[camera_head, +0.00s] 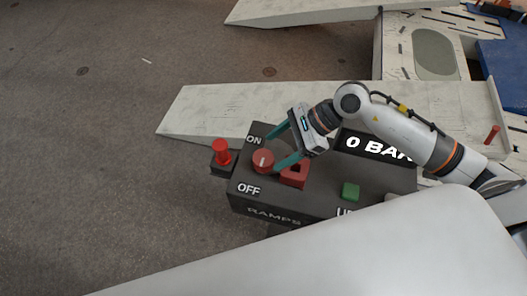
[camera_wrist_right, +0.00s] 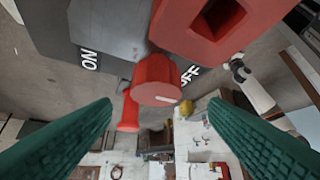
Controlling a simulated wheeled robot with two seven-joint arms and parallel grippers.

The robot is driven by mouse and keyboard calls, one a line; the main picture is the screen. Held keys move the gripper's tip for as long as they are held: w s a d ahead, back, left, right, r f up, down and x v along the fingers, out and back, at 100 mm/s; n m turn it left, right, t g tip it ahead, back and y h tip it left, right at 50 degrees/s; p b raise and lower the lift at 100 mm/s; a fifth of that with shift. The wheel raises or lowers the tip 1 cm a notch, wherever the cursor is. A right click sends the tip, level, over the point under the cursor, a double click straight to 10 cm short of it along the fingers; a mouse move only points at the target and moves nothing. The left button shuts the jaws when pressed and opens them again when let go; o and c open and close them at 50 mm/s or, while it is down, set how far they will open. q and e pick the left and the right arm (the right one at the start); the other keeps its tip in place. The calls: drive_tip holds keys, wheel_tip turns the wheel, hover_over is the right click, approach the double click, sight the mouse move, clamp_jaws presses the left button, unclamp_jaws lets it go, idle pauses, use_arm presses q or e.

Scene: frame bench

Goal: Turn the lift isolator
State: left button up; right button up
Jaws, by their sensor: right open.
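The lift isolator, a round red knob (camera_head: 263,161) with a white mark, sits on a dark control box (camera_head: 325,203) between the words ON and OFF. Its white mark runs roughly upright in the head view; I cannot tell which word it points to. My right gripper (camera_head: 273,153) is open, its green fingers reaching down toward the knob. In the right wrist view the knob (camera_wrist_right: 156,82) shows beyond and between the spread fingertips (camera_wrist_right: 160,108); no contact is visible. My left gripper is not in view.
A red block with a hole (camera_head: 294,175) stands close right of the knob. A red post (camera_head: 221,152) stands on a small block at the box's left. A green button (camera_head: 350,192) and a "0 BAR" display (camera_head: 375,146) are further right. Pale ramps (camera_head: 215,112) lie behind.

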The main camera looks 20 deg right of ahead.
sight(264, 158)
drive_tip(key=x, duration=0.3)
drive_tip(key=p+x, duration=0.1)
drive_tip(key=shift+w+f, duration=0.2)
drive_tip(key=shift+w, duration=0.1)
drive_tip(key=shift+a+f, duration=0.5)
drive_tip(key=shift+a, duration=0.05)
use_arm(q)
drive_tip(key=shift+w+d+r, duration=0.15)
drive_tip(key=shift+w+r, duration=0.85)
use_arm(e)
drive_tip(key=shift+c, duration=0.8)
drive_tip(key=c, duration=1.2)
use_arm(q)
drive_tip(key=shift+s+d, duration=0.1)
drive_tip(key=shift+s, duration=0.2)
